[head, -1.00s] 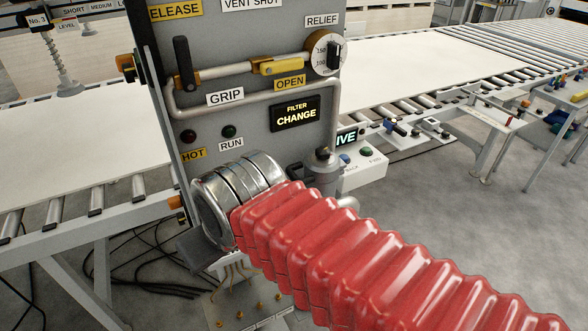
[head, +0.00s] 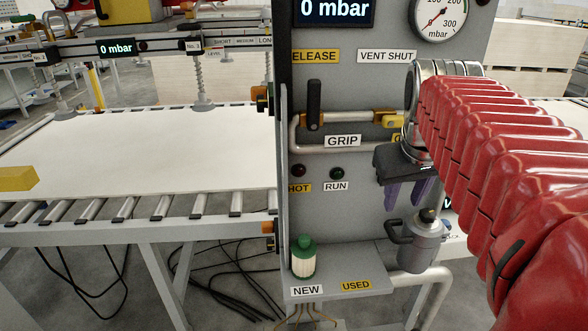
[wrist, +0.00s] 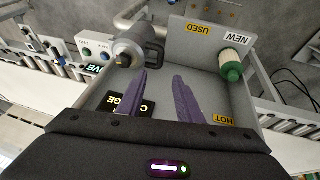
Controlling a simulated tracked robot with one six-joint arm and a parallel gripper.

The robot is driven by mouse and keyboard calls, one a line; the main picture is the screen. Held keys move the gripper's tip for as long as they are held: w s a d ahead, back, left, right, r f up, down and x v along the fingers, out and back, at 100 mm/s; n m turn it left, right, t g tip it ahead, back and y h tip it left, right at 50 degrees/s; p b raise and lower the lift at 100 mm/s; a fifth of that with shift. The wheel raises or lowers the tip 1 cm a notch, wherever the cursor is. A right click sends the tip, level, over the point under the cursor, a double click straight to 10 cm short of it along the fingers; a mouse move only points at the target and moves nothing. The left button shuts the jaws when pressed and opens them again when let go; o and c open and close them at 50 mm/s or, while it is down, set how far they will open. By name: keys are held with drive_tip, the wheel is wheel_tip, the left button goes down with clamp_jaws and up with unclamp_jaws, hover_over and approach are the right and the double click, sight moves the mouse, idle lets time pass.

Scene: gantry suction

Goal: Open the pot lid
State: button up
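The filter pot (head: 425,250) is a grey metal canister on the panel's lower right, with pipework below it. Its lid (head: 427,218) sits on top with a dark knob, and a dark grey loop handle (head: 394,232) stands out to the left. In the wrist view the pot (wrist: 129,50) is at upper left. My gripper (head: 406,205) has two purple fingers, apart and empty, pointing down in front of the panel, above and left of the pot in the head view. In the wrist view the open gripper (wrist: 162,75) shows nothing between its fingers; I see no contact with the pot.
A grey shelf (head: 345,262) left of the pot carries NEW and USED labels. A green-capped white filter cartridge (head: 303,258) stands at the NEW end. The control panel (head: 340,215) rises behind with a GRIP lever (head: 314,103) and pipe. A roller conveyor (head: 140,207) lies left.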

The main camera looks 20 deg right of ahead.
sight(392, 230)
drive_tip(key=shift+f, duration=0.1)
drive_tip(key=x, duration=1.3)
drive_tip(key=shift+w+d+f, duration=0.15)
drive_tip(key=shift+d+f, duration=0.05)
drive_tip(key=shift+f, duration=0.05)
drive_tip(key=shift+c, duration=0.6)
clamp_jaws()
drive_tip(key=shift+d, duration=0.1)
